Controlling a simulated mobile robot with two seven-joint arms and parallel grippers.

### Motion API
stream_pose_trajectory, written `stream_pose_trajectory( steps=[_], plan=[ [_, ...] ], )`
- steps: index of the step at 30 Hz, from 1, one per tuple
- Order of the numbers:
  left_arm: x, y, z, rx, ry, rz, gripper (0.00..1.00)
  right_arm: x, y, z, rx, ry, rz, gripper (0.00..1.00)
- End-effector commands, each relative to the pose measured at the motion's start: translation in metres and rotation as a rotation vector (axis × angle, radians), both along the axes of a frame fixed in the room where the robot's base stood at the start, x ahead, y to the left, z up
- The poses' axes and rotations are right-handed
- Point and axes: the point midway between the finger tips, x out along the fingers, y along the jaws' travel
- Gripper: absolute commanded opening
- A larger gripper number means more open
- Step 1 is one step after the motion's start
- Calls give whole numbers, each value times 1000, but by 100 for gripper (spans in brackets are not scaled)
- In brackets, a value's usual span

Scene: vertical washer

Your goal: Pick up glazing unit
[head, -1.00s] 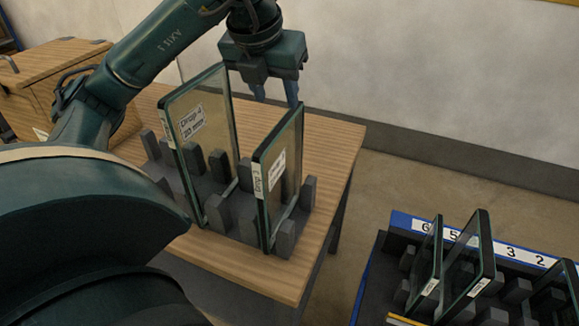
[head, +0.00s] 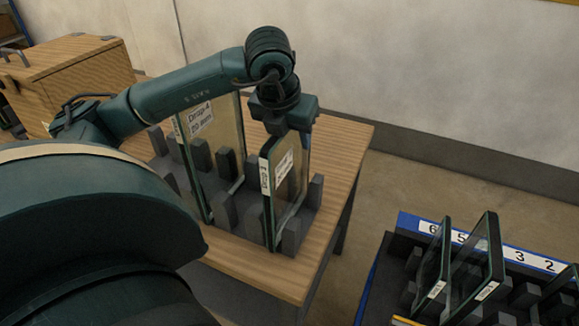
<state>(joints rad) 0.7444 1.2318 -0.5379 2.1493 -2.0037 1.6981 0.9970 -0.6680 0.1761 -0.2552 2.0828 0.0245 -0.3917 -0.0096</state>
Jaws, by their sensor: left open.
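Two glazing units stand upright in a grey slotted rack (head: 228,214) on a wooden table. The nearer, smaller unit (head: 291,186) has a white label on its face and another on its edge. The taller unit (head: 232,128) to its left has a label that seems to read "Drop-4 20 mm", and my arm crosses in front of its top. My left gripper (head: 288,134) is open and points down at the top edge of the smaller unit. Its fingertips are not clear, so I cannot tell whether it touches the glass. My right gripper is not in view.
A blue-edged rack (head: 411,222) with number labels stands at the lower right and holds several glass panes (head: 478,262). A wooden box (head: 75,72) is at the back left. Floor (head: 365,205) shows between the table and the blue-edged rack.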

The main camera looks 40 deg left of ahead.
Motion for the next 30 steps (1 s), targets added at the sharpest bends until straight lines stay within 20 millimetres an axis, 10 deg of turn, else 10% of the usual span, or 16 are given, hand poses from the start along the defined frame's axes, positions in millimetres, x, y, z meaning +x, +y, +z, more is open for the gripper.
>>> stream_pose_trajectory(
  steps=[20,30],
  plan=[
    [0,0,-4,-1,1,0,44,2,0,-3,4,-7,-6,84],
    [0,0,-3,0,1,0,18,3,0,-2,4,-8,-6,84]
  ],
)
